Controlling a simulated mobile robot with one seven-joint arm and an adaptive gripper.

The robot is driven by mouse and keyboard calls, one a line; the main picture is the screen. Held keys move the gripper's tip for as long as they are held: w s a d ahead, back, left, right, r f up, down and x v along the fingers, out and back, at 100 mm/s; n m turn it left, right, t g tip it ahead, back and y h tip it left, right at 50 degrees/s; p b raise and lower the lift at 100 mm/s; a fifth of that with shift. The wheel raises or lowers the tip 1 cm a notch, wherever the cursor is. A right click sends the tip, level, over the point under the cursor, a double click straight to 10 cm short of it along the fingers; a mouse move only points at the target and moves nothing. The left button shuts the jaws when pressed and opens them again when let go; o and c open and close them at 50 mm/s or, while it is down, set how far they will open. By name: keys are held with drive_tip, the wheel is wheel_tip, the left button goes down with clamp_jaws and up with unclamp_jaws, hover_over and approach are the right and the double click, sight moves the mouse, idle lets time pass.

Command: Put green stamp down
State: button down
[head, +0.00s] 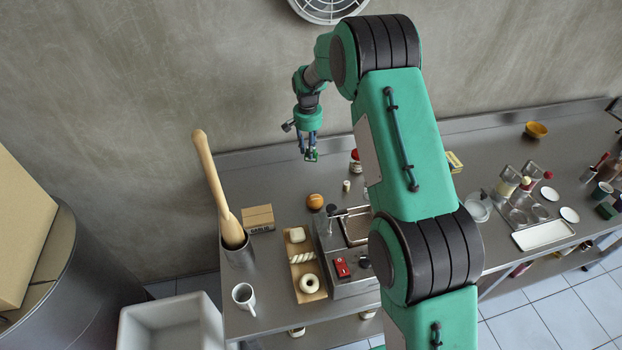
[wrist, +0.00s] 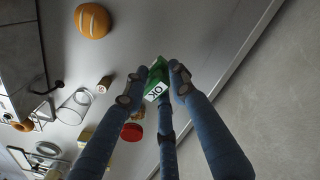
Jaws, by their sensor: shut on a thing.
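My gripper (head: 309,150) is shut on the green stamp (wrist: 157,78), which has a white face marked "OK". In the wrist view my gripper (wrist: 155,82) has its blue fingers around the stamp's sides. In the head view the stamp (head: 312,156) shows as a small green piece at the fingertips. It appears to be above the back part of the steel counter (head: 262,178); the exact gap to the surface cannot be told.
A round bun (head: 314,201), a cork-like piece (head: 346,186) and a red-lidded jar (head: 355,162) stand near the gripper. A cardboard box (head: 258,218) and a board of pastries (head: 309,290) lie nearer the front. Bare counter lies left of the gripper, with the wall behind.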

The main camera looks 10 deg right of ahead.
drive_tip(key=shift+f, duration=3.1)
drive_tip(key=shift+f, duration=1.9)
drive_tip(key=shift+f, duration=0.1)
drive_tip(key=c, duration=1.4)
unclamp_jaws()
wheel_tip(320, 180, up, 12)
drive_tip(key=shift+s+a+r, duration=0.1)
drive_tip(key=shift+s+r, duration=0.05)
